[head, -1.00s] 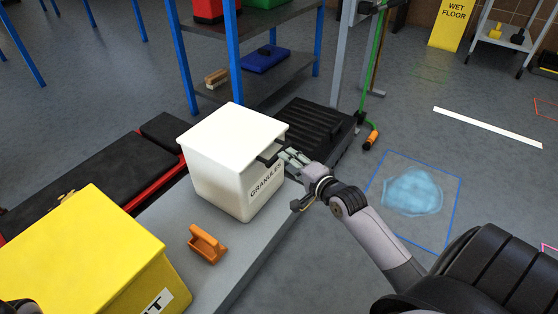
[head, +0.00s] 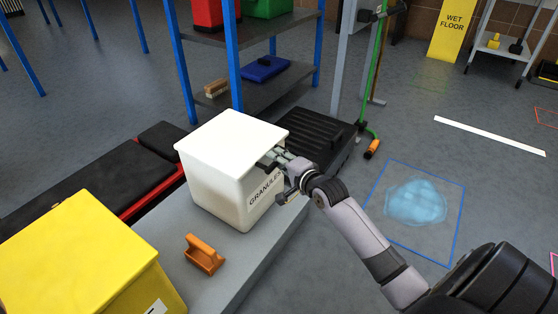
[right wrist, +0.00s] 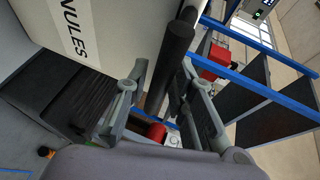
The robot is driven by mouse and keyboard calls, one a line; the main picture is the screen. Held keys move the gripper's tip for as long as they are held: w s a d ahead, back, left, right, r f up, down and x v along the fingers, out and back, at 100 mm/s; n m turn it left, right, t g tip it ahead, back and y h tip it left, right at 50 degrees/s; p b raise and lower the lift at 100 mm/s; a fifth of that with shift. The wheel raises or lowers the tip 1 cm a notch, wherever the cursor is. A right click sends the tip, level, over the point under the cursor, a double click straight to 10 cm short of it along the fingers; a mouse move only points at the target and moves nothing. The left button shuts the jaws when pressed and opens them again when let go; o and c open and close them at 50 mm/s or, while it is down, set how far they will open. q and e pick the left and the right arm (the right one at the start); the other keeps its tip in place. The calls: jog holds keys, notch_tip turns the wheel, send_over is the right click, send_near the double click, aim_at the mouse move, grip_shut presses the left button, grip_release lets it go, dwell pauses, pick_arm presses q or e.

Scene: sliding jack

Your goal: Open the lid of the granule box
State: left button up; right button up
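The granule box is a white tub (head: 215,190) marked GRANULES, standing on a grey bench. Its white lid (head: 230,138) lies flat and closed on top. My right gripper (head: 272,158) is at the lid's right front edge, above the label. In the right wrist view, a dark bar handle (right wrist: 172,65) by the box wall lies between the spread fingers of this gripper (right wrist: 165,66). Gaps show on both sides of the bar, so the fingers look open around it; contact cannot be told. My left gripper is not in view.
A yellow box (head: 85,255) stands at the lower left, and an orange scoop-like holder (head: 204,254) sits on the bench (head: 240,265) before the tub. A black ridged case (head: 310,135) and a blue-post shelf (head: 255,85) stand behind. Floor at right is mostly free, with a wet patch (head: 415,202).

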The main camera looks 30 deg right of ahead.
grip_shut()
dwell(0.4)
